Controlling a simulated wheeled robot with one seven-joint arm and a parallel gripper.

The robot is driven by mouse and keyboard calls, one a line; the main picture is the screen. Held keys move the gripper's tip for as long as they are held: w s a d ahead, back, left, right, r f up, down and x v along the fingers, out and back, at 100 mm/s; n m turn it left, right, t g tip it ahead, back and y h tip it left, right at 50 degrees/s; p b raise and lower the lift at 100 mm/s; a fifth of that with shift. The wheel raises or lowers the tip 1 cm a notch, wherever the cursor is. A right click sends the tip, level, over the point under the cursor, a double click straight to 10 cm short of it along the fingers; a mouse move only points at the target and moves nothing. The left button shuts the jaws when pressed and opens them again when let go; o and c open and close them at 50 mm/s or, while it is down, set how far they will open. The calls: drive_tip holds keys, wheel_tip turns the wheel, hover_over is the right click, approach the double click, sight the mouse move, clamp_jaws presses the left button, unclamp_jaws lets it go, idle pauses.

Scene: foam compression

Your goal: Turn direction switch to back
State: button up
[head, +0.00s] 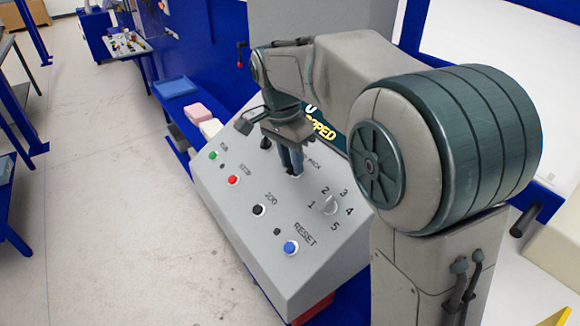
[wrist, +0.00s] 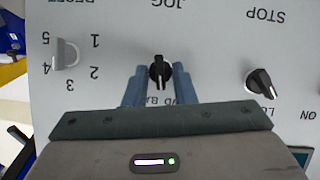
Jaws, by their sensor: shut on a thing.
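The direction switch (wrist: 160,72) is a small black knob with a light pointer mark, on the sloped grey control panel (head: 225,222). In the wrist view, which shows the panel upside down, the knob points roughly up and down the picture. My gripper (wrist: 160,86) is shut on this knob, with one blue-grey finger on each side. The label by it is partly hidden by my gripper; only bits like "WD" and "BA" show. In the head view my gripper (head: 291,172) reaches down to the panel and its fingers hide the knob.
Another black knob (wrist: 260,83) sits beside my gripper on the panel. A grey numbered dial (head: 328,205) is on the other side. Green (head: 212,155), red (head: 233,180), black (head: 259,210) and blue (head: 291,247) buttons line the near edge. Pink and white blocks lie behind.

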drive_tip(key=m+b, duration=0.2)
drive_tip(key=m+t+y+b, duration=0.1)
drive_tip(key=b, duration=0.1)
drive_tip(key=m+t+b, duration=0.1)
drive_tip(key=m+b, duration=0.1)
drive_tip(key=shift+s+d+f+m, duration=0.15)
drive_tip(key=shift+s+f+m, duration=0.05)
drive_tip(key=shift+s+m, duration=0.1)
drive_tip(key=m+t+b, duration=0.1)
drive_tip(key=m+b, duration=0.2)
drive_tip(key=shift+s+r+t+y, duration=0.1)
drive_tip(key=shift+t+y, duration=0.2)
drive_tip(key=shift+t, duration=0.1)
drive_tip(key=o, duration=0.7)
drive_tip(key=shift+c, duration=0.2)
drive_tip(key=v, duration=1.4)
